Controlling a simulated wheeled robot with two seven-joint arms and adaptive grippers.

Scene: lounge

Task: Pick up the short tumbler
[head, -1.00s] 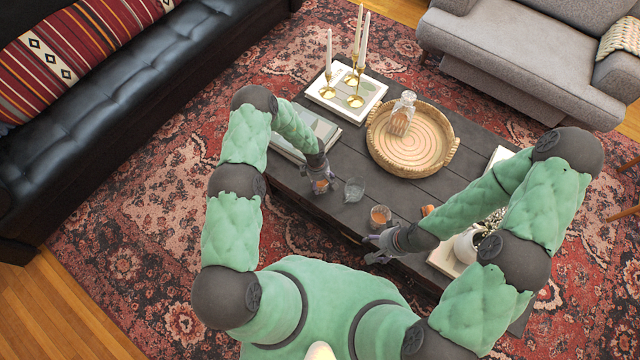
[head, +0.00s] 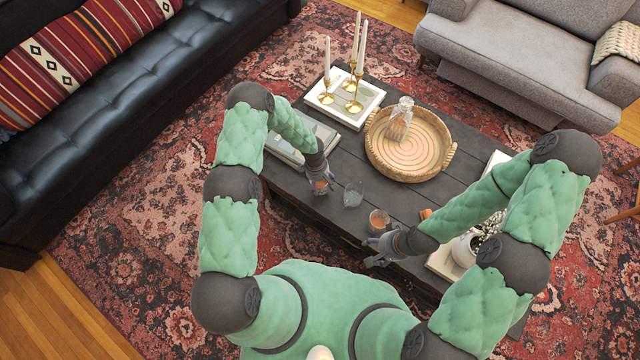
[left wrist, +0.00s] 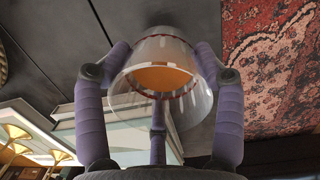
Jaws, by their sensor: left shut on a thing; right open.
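My left gripper (head: 319,186) is shut on a short tumbler (head: 319,184) with amber liquid in it. In the left wrist view the clear tumbler (left wrist: 160,78) sits between the purple fingers, its amber content showing through the glass. I cannot tell whether its base is clear of the table. A clear glass (head: 353,194) stands just right of the left gripper. Another tumbler with amber liquid (head: 378,221) stands close above my right gripper (head: 368,252). The right gripper is open and empty at the table's near edge.
The dark coffee table (head: 345,155) carries a round woven tray (head: 376,165) with a glass decanter (head: 399,122). A potted plant (head: 465,247) is right of the right gripper.

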